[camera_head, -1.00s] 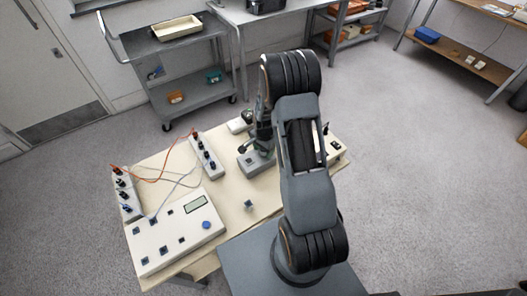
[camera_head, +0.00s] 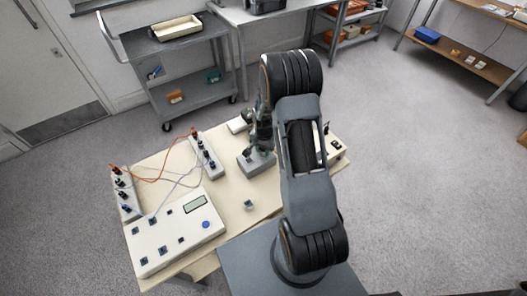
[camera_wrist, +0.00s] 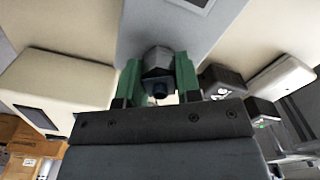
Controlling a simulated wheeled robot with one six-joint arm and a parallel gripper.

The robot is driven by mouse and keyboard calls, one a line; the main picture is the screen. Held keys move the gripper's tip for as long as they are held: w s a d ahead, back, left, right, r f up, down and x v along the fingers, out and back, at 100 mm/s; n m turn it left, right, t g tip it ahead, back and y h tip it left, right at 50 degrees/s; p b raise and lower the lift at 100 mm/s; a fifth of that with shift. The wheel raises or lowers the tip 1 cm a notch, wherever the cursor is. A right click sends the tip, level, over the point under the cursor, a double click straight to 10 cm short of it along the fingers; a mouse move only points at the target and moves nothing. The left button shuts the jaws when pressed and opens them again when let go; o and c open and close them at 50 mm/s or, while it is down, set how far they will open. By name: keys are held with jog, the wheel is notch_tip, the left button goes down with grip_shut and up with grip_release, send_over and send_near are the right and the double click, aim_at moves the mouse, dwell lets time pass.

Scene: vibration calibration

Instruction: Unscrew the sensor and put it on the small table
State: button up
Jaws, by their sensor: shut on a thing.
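The sensor (camera_wrist: 158,62) is a small grey faceted piece with a dark round end facing the wrist camera. My gripper (camera_wrist: 158,82) has its two green fingers closed on either side of it. Below the sensor, a grey block (camera_wrist: 185,32) fills the top of the wrist view. In the head view my gripper (camera_head: 257,146) is low over this grey block (camera_head: 257,164) on the beige table (camera_head: 232,200). The sensor itself is hidden there by the fingers. I cannot tell whether the sensor still touches the block.
A white box with a display (camera_head: 172,235) and two connector strips with orange and grey cables stand at the table's left. A small dark cube (camera_head: 249,205) lies near the front. A grey cart (camera_head: 190,85) stands behind. The table between box and block is mostly bare.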

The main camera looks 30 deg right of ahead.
jog(key=shift+n, duration=0.6)
jog(key=shift+n+b, duration=0.45)
jog(key=shift+n, duration=1.55)
jog(key=shift+s+n+b, duration=0.1)
jog(key=shift+n+b, duration=0.25)
jog(key=shift+n, duration=1.65)
jog(key=shift+f, duration=0.1)
jog(key=shift+n, duration=0.9)
jog(key=shift+n+b, duration=0.35)
jog(key=shift+n, duration=0.75)
